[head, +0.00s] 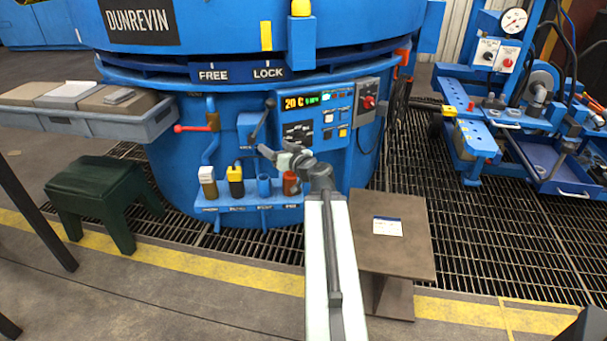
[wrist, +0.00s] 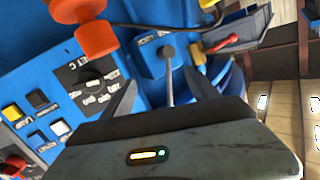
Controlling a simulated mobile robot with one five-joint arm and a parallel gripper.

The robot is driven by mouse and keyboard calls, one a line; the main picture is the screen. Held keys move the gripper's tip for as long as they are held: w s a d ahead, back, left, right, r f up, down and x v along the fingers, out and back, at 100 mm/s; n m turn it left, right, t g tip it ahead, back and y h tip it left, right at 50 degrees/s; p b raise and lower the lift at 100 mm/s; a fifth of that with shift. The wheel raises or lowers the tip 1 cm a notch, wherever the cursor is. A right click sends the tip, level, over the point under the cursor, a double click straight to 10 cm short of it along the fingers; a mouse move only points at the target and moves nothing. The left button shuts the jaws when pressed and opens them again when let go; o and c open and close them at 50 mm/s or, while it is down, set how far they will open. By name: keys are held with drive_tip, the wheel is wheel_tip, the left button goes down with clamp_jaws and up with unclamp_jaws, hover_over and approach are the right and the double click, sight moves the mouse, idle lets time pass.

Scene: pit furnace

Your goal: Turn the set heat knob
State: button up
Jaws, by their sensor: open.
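The dark set heat plate (head: 298,132) is on the furnace's blue control panel, under the lit display reading 20 C. In the wrist view the plate, marked SET C (wrist: 93,78), lies left of my fingers, with pale labels on it. My gripper (head: 281,157) is in front of the panel, just below the plate. In the wrist view my gripper (wrist: 165,95) has its fingers apart, with nothing held between them.
A grey ball-topped lever (wrist: 168,52) stands behind the gap between my fingers. An orange-red container (wrist: 96,40) is close at upper left; it sits on the small shelf (head: 250,203). A red-handled valve (head: 195,127) is left. A brown stand (head: 400,250) is right of my arm.

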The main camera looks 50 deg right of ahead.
sight(302, 141)
drive_tip(key=s+d+f+m+h+b, duration=0.35)
drive_tip(key=s+d+h, duration=0.2)
drive_tip(key=d, duration=0.35)
drive_tip(key=shift+n+y, duration=0.35)
drive_tip(key=x, duration=0.3)
drive_tip(key=d+x, duration=0.1)
drive_tip(key=x, duration=0.3)
drive_tip(key=shift+s, duration=0.1)
drive_tip(key=c, duration=1.4)
drive_tip(key=shift+o, duration=0.2)
